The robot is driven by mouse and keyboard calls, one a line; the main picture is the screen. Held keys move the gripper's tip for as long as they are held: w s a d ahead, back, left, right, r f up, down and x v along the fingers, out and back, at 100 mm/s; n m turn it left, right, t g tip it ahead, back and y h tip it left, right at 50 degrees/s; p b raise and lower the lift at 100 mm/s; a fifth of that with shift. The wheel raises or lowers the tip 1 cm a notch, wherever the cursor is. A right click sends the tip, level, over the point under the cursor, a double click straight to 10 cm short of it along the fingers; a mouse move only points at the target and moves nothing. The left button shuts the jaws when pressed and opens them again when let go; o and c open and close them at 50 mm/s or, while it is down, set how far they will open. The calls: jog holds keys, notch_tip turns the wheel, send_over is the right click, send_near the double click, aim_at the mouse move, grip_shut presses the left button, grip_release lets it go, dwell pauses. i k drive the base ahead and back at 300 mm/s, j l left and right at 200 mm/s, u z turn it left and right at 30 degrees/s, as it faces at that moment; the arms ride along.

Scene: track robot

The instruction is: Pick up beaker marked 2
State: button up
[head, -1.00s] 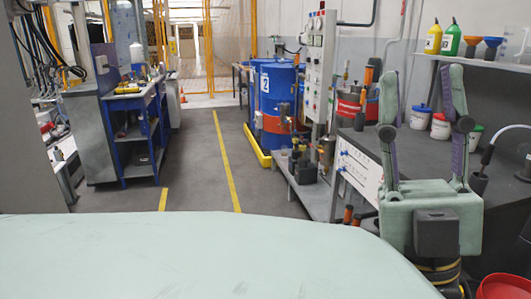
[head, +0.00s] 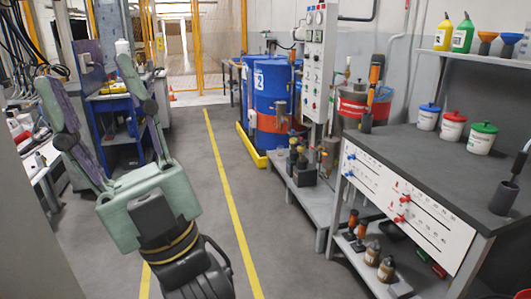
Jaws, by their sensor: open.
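No beaker with a readable 2 shows in the head view. White tubs stand in a row on the dark bench top, with a blue lid (head: 427,120), a red lid (head: 452,130) and a green lid (head: 481,142). Their labels are too small to read.
The dark bench (head: 440,165) fills the right side, with a dark cup holder (head: 503,197) at its near corner. Bottles and funnels stand on a shelf (head: 480,58) above. A blue workbench (head: 118,110) stands at the left back. The floor aisle (head: 208,190) between is clear.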

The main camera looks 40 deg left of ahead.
aim_at(280, 151)
jog(key=u, duration=1)
jog(key=i+j+u, duration=0.3)
jog(key=i, duration=0.4)
jog(key=i+u, duration=0.25)
jog(key=i, duration=1.95)
jog(key=i+z, duration=0.15)
jog(key=i, duration=0.3)
jog(key=i+j+z, duration=0.1)
jog(key=i, duration=0.4)
jog(key=i+j+z, duration=0.15)
jog(key=i, duration=0.3)
jog(key=i+j+z, duration=0.15)
jog(key=i+z, duration=0.2)
jog(key=i+j+z, duration=0.2)
jog(key=z, duration=0.15)
jog(key=i+j+z, duration=0.8)
jog(key=j, duration=0.25)
jog(key=j+z, duration=0.25)
jog(key=i+j, duration=0.15)
jog(key=j, duration=0.15)
jog(key=i+j, duration=0.15)
jog(key=j, duration=0.2)
jog(key=i+j, duration=0.15)
jog(key=j, duration=0.15)
jog(key=z, duration=0.05)
